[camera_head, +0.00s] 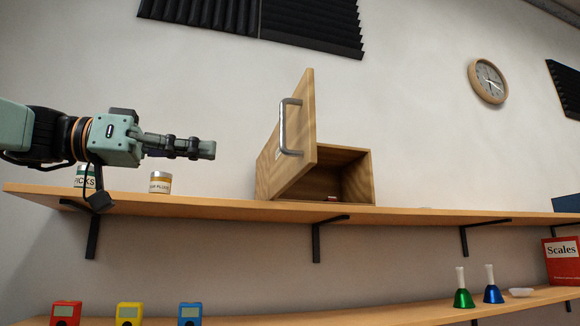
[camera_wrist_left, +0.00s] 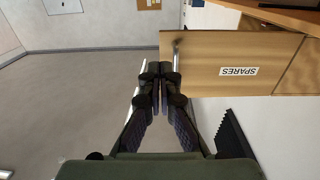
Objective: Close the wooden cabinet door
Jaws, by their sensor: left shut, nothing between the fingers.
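The wooden cabinet (camera_head: 345,180) stands on the upper shelf in the head view, its front open and a small reddish item inside. Its wooden door (camera_head: 309,125) is swung open toward me and carries a metal bar handle (camera_head: 284,128). In the left wrist view the door (camera_wrist_left: 215,62) shows a "SPARES" label, upside down, and the handle (camera_wrist_left: 177,55) lies just beyond my fingertips. My left gripper (camera_head: 212,150) is shut and empty, left of the door and apart from it in the head view. It also shows in the left wrist view (camera_wrist_left: 160,70). My right gripper is not in view.
The upper shelf (camera_head: 225,203) holds a "PICKS" tin (camera_head: 84,177) and another labelled tin (camera_head: 160,183) below my left arm. The lower shelf carries coloured boxes, a green bell (camera_head: 463,297), a blue bell (camera_head: 492,292) and a red "Scales" book (camera_head: 562,262).

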